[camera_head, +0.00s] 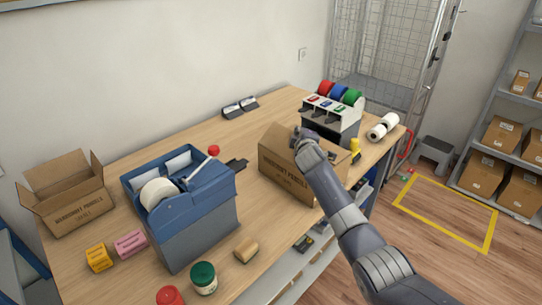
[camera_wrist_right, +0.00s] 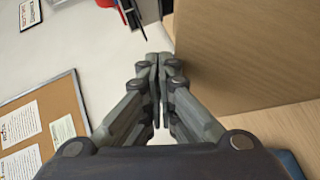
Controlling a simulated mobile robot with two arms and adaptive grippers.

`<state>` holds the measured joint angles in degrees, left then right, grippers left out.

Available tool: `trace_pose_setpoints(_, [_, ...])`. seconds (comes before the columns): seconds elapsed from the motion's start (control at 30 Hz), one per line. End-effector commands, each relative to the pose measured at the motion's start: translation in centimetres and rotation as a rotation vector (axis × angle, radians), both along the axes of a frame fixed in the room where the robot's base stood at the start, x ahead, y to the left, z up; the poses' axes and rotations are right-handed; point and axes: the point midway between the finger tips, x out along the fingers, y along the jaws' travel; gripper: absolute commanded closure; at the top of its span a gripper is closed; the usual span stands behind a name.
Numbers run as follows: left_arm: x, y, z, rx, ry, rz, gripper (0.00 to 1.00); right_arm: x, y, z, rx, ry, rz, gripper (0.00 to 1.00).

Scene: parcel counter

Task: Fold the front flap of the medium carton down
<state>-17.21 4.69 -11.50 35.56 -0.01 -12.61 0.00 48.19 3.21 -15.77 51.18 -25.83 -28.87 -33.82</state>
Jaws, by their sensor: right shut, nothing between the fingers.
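The brown carton (camera_head: 285,178) with dark print on its side, which I take as the medium carton, stands on the bench in the middle of the head view. My right gripper (camera_head: 304,136) is at its top, and my forearm hides part of the carton's right side. In the right wrist view the gripper (camera_wrist_right: 157,62) is shut and empty. A large cardboard face (camera_wrist_right: 245,50) stands close to the right of the fingers. I cannot tell whether they touch it. The exact state of each flap is hard to make out. My left gripper is not in view.
Another open carton (camera_head: 70,208) stands at the left. A blue tape machine (camera_head: 195,215) stands between the cartons. A tape dispenser rack (camera_head: 330,118) and white rolls (camera_head: 382,127) are behind to the right. Small jars and blocks lie at the front of the wooden bench (camera_head: 120,195).

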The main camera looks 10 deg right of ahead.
Motion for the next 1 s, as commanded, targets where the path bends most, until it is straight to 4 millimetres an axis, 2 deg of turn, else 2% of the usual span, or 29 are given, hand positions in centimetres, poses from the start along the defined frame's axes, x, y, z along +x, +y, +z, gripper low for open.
trace_pose_setpoints(0.03, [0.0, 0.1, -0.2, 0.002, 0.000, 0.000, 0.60, 0.1, -0.3, -0.8, -0.003, 0.004, -0.001, 1.00])
trace_pose_setpoints(0.4, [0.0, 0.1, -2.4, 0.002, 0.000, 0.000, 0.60, 0.9, -1.4, -3.1, -0.003, 0.001, 0.000, 1.00])
trace_pose_setpoints(1.0, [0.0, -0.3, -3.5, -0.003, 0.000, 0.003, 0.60, 1.1, -1.6, -4.2, -0.004, 0.001, 0.000, 1.00])
